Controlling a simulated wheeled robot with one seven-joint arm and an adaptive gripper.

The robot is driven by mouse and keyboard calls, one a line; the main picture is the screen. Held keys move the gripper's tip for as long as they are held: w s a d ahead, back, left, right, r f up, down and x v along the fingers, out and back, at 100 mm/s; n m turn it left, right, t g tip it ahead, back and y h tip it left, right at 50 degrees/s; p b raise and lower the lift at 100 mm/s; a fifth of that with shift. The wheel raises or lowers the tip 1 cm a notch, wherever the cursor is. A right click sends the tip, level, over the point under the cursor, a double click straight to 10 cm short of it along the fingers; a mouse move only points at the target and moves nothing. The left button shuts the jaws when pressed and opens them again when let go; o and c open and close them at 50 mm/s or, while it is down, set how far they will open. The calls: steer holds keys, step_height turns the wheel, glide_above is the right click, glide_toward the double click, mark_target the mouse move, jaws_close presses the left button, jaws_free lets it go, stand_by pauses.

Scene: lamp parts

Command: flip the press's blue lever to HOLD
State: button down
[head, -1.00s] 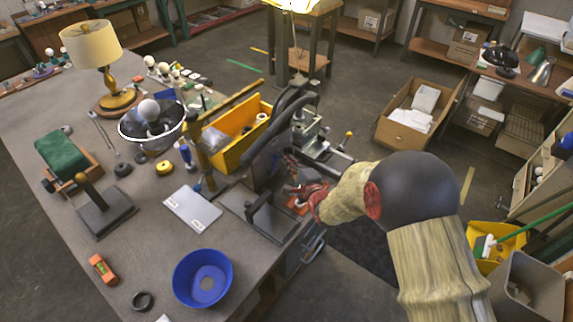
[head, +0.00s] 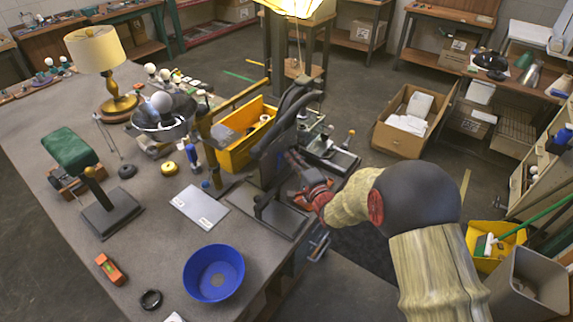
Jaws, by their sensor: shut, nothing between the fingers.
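The press (head: 274,160) is a tall dark frame on a flat base plate (head: 262,214) at the right edge of the workbench. I cannot clearly make out its blue lever; a small blue knob (head: 205,184) shows left of the press, but I cannot tell whether it belongs to it. My gripper (head: 294,160) is shut and empty, reaching in from the right beside the press frame. Its dark fingers overlap the press in the picture, and I cannot tell whether they touch it. No HOLD marking is readable.
A yellow bin (head: 239,146) stands behind the press. A white card (head: 199,207) and a blue bowl (head: 214,272) lie left and in front on the workbench (head: 165,245). A lamp (head: 96,51) stands far left. The bench between bowl and card is clear.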

mark_target(280, 158)
steer(key=shift+s+a+r, duration=0.45)
steer(key=shift+s+a, duration=0.25)
steer(key=shift+s, duration=0.05)
steer(key=shift+s+a, duration=0.6)
steer(key=shift+s, duration=0.25)
steer(key=shift+s+f, duration=0.1)
